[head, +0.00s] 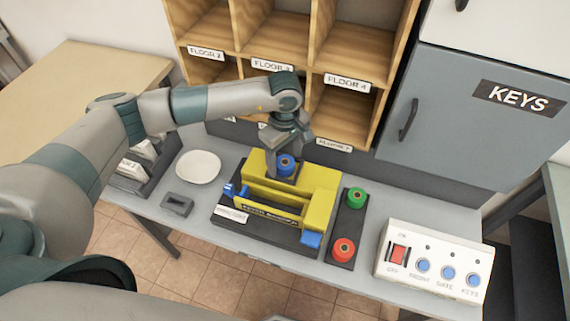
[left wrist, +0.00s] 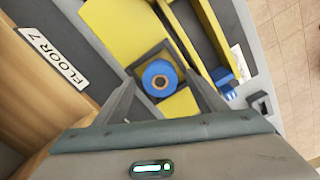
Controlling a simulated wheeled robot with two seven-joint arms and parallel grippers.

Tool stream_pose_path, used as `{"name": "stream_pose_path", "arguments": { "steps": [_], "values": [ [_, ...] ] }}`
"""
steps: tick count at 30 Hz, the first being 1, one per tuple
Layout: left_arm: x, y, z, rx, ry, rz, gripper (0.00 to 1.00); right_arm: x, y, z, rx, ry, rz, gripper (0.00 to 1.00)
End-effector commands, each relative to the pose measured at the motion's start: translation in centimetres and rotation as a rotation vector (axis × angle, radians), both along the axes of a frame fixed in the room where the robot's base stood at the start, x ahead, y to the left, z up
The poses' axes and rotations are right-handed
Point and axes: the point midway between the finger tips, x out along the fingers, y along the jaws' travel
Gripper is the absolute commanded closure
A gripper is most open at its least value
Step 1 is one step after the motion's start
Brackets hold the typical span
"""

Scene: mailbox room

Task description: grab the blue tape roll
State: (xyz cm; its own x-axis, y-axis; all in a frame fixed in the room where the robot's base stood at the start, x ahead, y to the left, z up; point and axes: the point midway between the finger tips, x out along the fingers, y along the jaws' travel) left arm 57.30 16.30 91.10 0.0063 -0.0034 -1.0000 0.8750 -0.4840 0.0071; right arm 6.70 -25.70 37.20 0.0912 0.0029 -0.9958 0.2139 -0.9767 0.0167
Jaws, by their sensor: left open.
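The blue tape roll (head: 286,164) sits in a dark square recess of the yellow machine (head: 320,208) on the table. In the left wrist view the blue tape roll (left wrist: 160,79) lies between and just beyond the fingertips. My left gripper (head: 284,170) points down over it, with its two fingers apart on either side. In the left wrist view the left gripper (left wrist: 165,85) is open, and I cannot tell whether a finger touches the roll. My right gripper is not in view.
A dark tray holds a green roll (head: 356,197) and a red roll (head: 343,249) right of the machine. A white button box (head: 434,262) stands further right. A white plate (head: 198,167) and a grey block (head: 177,204) lie left. Wooden shelves (head: 345,65) rise behind.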

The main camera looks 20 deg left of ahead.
Motion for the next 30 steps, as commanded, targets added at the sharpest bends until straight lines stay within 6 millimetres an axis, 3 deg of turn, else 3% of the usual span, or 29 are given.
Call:
{"name": "stream_pose_path", "arguments": {
  "steps": [5,11,12,23,30],
  "values": [
    [0.0,0.0,0.0,0.0,0.0,0.0,0.35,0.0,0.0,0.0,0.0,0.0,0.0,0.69],
    [0.0,0.0,0.1,0.0,0.0,0.0,0.78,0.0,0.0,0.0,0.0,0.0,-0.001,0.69],
    [0.0,0.0,0.1,0.0,0.0,0.0,0.8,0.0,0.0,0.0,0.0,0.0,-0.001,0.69],
    [0.1,0.0,0.3,0.0,-0.001,0.0,0.8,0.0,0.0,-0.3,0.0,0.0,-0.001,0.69],
    [0.1,0.0,2.2,-0.001,-0.005,0.0,0.8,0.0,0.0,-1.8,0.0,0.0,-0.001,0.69]
  ]
}}
